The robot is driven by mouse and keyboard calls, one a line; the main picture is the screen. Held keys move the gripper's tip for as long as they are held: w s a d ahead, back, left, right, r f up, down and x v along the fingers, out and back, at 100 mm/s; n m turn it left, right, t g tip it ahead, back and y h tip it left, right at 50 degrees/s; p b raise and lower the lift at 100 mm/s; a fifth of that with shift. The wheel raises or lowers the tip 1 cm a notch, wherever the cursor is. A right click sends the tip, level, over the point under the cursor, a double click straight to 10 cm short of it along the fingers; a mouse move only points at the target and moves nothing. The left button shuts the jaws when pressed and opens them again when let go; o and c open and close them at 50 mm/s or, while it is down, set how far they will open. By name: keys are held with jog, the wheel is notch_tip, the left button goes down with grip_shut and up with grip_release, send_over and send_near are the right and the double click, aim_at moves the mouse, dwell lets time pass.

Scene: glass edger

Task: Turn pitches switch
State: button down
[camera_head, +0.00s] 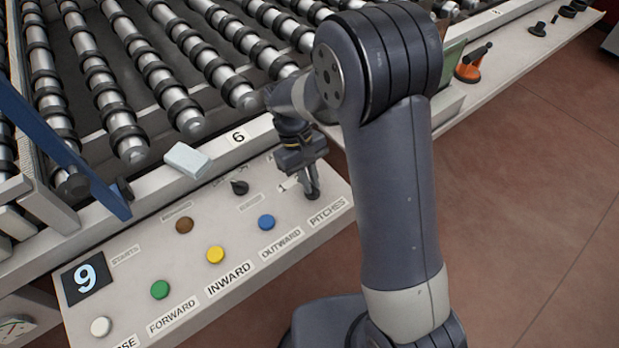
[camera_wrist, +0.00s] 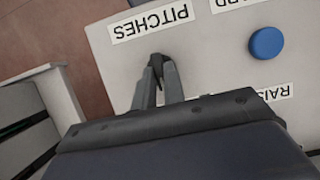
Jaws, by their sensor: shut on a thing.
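The control panel (camera_head: 190,276) carries the label "PITCHES" (camera_head: 327,212) near its right end; the label also shows upside down in the wrist view (camera_wrist: 151,24). My gripper (camera_head: 312,190) is lowered onto the panel just above that label. In the wrist view my gripper's fingers (camera_wrist: 157,84) are closed together on the dark pitches switch (camera_wrist: 156,62), beside the "PITCHES" label. Most of the switch is hidden between the fingers, so its angle cannot be told.
Nearby on the panel are a blue button (camera_head: 266,222), a yellow button (camera_head: 215,255), a green button (camera_head: 160,290), a brown button (camera_head: 184,225) and another black switch (camera_head: 240,187). A pale block (camera_head: 188,160) lies on the ledge. Rollers (camera_head: 170,95) fill the back.

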dwell(0.4)
jog(key=c, duration=1.5)
grip_release()
jog(key=v, duration=1)
jog(key=shift+w+a+r, duration=0.1)
jog(key=shift+r, duration=0.3)
jog(key=shift+f, duration=0.1)
jog(key=x, duration=1.1)
jog(key=shift+n, duration=0.3)
jog(key=shift+r, duration=0.2)
